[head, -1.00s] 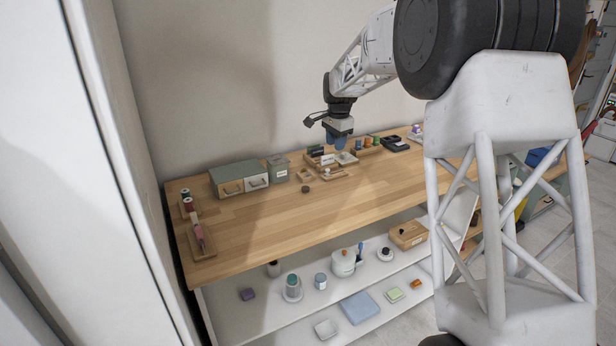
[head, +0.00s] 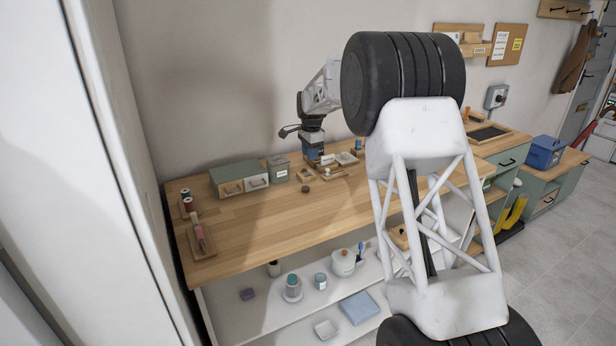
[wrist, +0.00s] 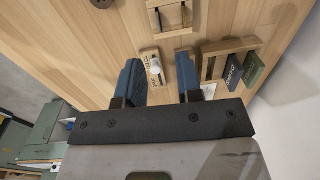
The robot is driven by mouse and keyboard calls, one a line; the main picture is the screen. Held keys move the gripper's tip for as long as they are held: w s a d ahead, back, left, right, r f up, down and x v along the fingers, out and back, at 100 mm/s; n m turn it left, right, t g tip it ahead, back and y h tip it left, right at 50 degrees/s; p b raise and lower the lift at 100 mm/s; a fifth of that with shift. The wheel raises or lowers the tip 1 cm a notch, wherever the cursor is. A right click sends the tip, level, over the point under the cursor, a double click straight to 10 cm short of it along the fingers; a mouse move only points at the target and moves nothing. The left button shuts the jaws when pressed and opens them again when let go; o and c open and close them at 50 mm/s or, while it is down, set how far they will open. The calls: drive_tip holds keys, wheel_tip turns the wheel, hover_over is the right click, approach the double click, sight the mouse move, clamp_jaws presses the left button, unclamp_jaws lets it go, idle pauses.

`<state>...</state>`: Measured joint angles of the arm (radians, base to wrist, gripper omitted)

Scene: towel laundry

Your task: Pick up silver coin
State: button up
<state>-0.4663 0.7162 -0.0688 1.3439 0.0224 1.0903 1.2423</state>
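My gripper (wrist: 159,60) shows in the wrist view with its two blue fingers apart and nothing visibly held. Between the fingers is a small wooden holder (wrist: 147,54) with printed lettering, and a small pale rounded item (wrist: 155,69) lies at it. I cannot tell whether that item is the silver coin; no coin is clearly recognisable. In the head view my gripper (head: 313,153) is low over the back of the wooden bench, beside small wooden trays (head: 333,173). Its fingertips are hard to make out there.
In the wrist view a slotted wooden holder (wrist: 170,15) and dark boxes (wrist: 254,69) are near the fingers. In the head view a drawer box (head: 238,178) and a green-grey canister (head: 278,168) stand left of the gripper. The front of the bench (head: 270,220) is mostly clear.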

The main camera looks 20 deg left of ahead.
sight(308, 175)
drive_tip(key=shift+f, duration=0.1)
drive_tip(key=shift+f, duration=1.15)
drive_tip(key=shift+f, duration=0.15)
drive_tip(key=shift+w+a+f, duration=0.1)
drive_tip(key=shift+a+f, duration=0.05)
drive_tip(key=shift+f, duration=2.35)
drive_tip(key=shift+c, duration=0.2)
clamp_jaws()
